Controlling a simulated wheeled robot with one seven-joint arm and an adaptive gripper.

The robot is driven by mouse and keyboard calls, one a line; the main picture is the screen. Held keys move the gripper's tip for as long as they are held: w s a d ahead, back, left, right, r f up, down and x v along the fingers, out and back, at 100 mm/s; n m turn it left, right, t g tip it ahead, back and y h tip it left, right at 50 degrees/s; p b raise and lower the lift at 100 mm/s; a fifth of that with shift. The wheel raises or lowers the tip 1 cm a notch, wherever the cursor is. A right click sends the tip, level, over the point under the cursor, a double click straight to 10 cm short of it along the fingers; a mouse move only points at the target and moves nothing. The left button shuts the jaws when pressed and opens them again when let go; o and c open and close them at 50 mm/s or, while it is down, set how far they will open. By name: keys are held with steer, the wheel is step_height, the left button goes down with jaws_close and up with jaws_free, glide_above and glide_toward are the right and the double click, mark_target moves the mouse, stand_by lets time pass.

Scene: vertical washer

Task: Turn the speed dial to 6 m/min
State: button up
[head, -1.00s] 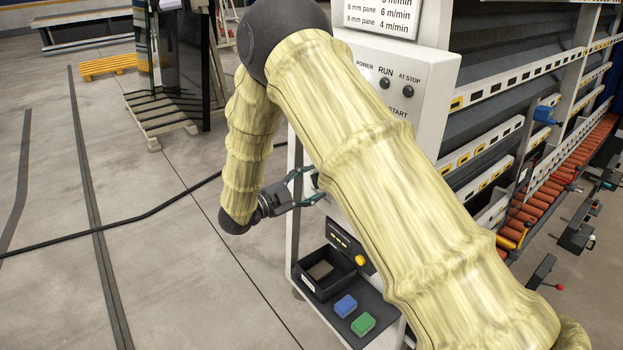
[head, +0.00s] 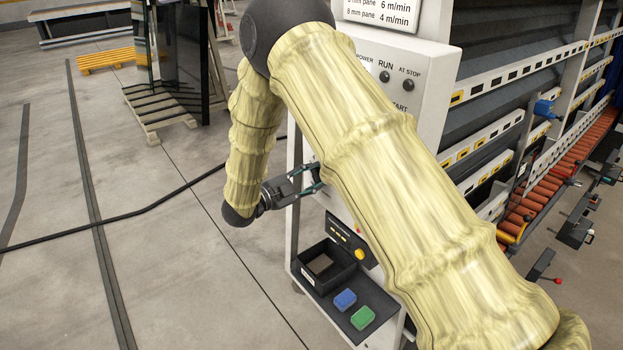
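The control panel (head: 428,72) is a pale box with two dark lamps or knobs, marked RUN and AT STOP. The speed dial itself is not visible; my arm covers much of the panel front. My gripper (head: 319,178) is at the left edge of the machine's front, pointing right. Its two dark fingers stand apart. Their tips end close to my arm's outline, and whether they touch anything is hidden.
Below the gripper, a dark shelf holds an open black bin (head: 322,268), a blue block (head: 345,300) and a green block (head: 362,317). A yellow button (head: 359,254) is beside the bin. A black cable (head: 130,216) crosses the floor. Orange rollers (head: 545,190) are at right.

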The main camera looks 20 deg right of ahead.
steer(key=shift+f+m+b, duration=0.25)
steer(key=shift+m+b, duration=0.05)
steer(key=shift+b, duration=0.3)
steer(key=m+b, duration=0.6)
steer(key=b, duration=0.6)
steer(key=shift+b, duration=0.35)
steer(key=shift+r+m+b, duration=0.1)
steer(key=shift+m+b, duration=0.5)
steer(key=shift+b, duration=0.15)
steer(key=o, duration=1)
steer(key=shift+r, duration=0.1)
steer(key=shift+a, duration=0.1)
